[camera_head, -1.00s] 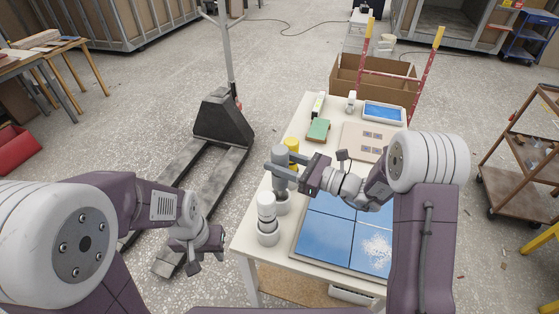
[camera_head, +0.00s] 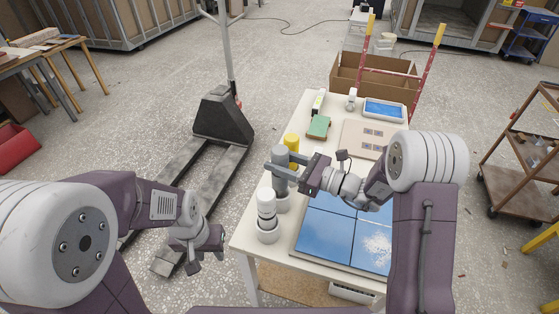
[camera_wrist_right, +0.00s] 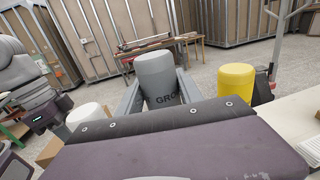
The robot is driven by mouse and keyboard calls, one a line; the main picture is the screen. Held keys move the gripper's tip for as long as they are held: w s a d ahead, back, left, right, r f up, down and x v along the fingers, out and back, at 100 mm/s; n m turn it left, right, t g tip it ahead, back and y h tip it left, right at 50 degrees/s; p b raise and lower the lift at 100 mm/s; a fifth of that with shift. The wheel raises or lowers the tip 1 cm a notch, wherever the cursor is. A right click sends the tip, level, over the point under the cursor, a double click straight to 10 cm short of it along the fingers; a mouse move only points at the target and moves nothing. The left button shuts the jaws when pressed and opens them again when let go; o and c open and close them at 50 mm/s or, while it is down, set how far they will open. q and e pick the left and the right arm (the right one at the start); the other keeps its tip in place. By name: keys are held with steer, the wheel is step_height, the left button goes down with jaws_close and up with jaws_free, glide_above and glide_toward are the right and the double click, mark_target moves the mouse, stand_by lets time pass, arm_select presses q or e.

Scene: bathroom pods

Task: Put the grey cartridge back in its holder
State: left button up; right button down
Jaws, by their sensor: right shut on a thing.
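The grey cartridge (camera_head: 280,154) stands upright between the fingers of my right gripper (camera_head: 283,171), which is shut on it. In the right wrist view the cartridge (camera_wrist_right: 155,72) shows a pale grey top and part of dark lettering. Directly below it in the head view is a grey cup-like holder (camera_head: 282,204) on the table. The cartridge's lower end is hidden by the gripper, so I cannot tell how deep it sits in the holder. My left gripper (camera_head: 205,263) hangs empty left of the table, its fingers apart.
A yellow cartridge (camera_head: 292,142) stands behind. Blue tiles (camera_head: 325,230) lie to the right on the white table (camera_head: 246,238). A pallet jack (camera_head: 222,120) stands left.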

steer(key=shift+f+b, duration=1.9)
steer(key=shift+f, duration=0.35)
stand_by(0.8)
steer(key=shift+c, duration=1.9)
jaws_free()
steer(key=shift+r+p, duration=2.5)
steer(key=shift+r, duration=0.6)
steer(key=shift+f, duration=0.1)
steer(key=shift+d, duration=0.1)
